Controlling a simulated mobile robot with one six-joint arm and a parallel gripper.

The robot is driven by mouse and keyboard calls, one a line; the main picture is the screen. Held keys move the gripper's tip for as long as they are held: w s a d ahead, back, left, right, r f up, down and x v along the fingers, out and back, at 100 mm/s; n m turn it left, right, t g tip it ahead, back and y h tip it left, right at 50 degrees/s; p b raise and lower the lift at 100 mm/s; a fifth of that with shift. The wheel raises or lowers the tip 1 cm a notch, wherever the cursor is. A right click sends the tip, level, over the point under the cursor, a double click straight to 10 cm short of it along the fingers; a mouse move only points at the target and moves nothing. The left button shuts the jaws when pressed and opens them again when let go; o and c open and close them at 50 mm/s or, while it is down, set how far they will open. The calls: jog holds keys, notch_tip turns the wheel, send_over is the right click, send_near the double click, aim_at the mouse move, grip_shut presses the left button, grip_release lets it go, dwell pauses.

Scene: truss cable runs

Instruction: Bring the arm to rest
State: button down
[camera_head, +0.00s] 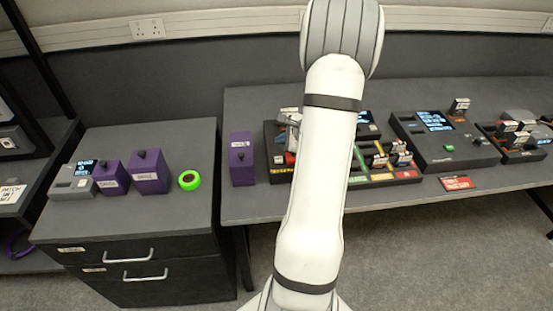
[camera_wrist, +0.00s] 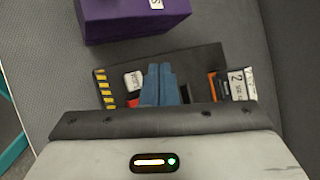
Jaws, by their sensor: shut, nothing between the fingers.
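My gripper (camera_wrist: 162,70) shows in the wrist view as two blue fingers pressed together, with nothing between them. It is over a dark tray (camera_wrist: 196,62) with a yellow and black striped edge. My white arm (camera_head: 322,150) rises through the middle of the head view and bends over at the top. In the head view the arm covers part of the tray (camera_head: 272,140), and I cannot make out the fingertips clearly there.
A purple box (camera_head: 242,160) stands left of the tray; it also shows in the wrist view (camera_wrist: 130,18). A dark console (camera_head: 445,140) is to the right. A drawer cabinet (camera_head: 130,220) at left holds purple boxes (camera_head: 148,172) and a green ring (camera_head: 189,180).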

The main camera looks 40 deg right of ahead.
jog(key=shift+a, duration=0.1)
dwell(0.4)
jog(key=s+a+r+n+g+y, duration=0.1)
jog(key=s+a+r+n+g, duration=0.1)
jog(key=a+r+n, duration=0.75)
jog(key=s+a+r+n+g+y, duration=0.2)
jog(key=a+r+n, duration=0.15)
jog(key=a, duration=1.05)
jog(key=s+a+r+n+g+h, duration=0.1)
jog(key=s+a+r+n+h, duration=0.1)
jog(key=s+a+n, duration=0.2)
jog(key=s+a+r+n+h, duration=0.2)
jog(key=s+a+n, duration=0.2)
jog(key=s+n, duration=0.4)
jog(key=s, duration=0.3)
jog(key=shift+r+g+h, duration=0.15)
jog(key=shift+g+h, duration=0.15)
jog(key=shift+g, duration=0.1)
